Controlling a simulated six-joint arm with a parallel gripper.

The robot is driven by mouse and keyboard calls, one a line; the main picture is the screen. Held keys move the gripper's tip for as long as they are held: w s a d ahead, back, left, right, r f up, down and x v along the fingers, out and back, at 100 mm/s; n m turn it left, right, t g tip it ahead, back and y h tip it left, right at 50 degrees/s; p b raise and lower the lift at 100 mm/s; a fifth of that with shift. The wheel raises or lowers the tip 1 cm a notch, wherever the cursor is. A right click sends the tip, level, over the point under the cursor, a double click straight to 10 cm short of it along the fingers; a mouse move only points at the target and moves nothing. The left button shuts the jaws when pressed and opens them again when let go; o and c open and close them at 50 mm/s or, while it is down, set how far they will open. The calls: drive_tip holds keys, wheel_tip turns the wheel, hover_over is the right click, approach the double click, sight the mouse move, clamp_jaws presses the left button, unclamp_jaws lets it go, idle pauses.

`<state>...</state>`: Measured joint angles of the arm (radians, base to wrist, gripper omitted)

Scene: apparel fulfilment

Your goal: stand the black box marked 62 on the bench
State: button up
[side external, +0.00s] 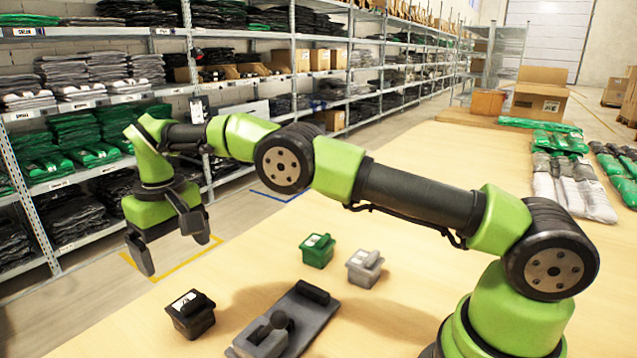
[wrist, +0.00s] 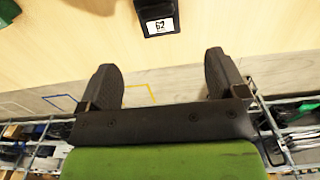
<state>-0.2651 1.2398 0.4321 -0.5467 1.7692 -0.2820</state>
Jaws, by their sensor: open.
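The black box (side external: 191,314) stands on the bench near its left edge in the side view, with a white label on its sloped top. In the wrist view the black box (wrist: 158,16) is at the top edge, partly cut off, and its label reads 62. My gripper (side external: 172,243) is open and empty, up and beyond the bench edge, apart from the box. In the wrist view its two fingers (wrist: 163,80) are spread, with floor between them and the box beyond the tips. The bench (side external: 110,335) is pale wood.
A green box (side external: 317,251) and a grey box (side external: 364,268) stand right of the black one. A dark grey fixture (side external: 296,318) lies on the bench in front. Shelves of folded clothes (side external: 80,130) line the left. Bagged garments (side external: 570,185) lie at the far right.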

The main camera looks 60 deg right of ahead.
drive_tip(key=s+d+r+t, duration=0.1)
drive_tip(key=s+d+r, duration=0.15)
drive_tip(key=r, duration=0.35)
drive_tip(key=s+d+r+m+t+y, duration=0.1)
drive_tip(key=s+r, duration=0.3)
drive_tip(key=r, duration=0.2)
drive_tip(key=s+d+r+t, duration=0.1)
drive_tip(key=s+d+r, duration=0.1)
drive_tip(key=s+r, duration=0.3)
drive_tip(key=s+d+m+t+y, duration=0.1)
drive_tip(key=s+d+m+t, duration=0.2)
drive_tip(key=s, duration=1.5)
drive_tip(key=shift+d+f+t, duration=0.35)
drive_tip(key=shift+d+t, duration=0.05)
drive_tip(key=shift+t, duration=0.2)
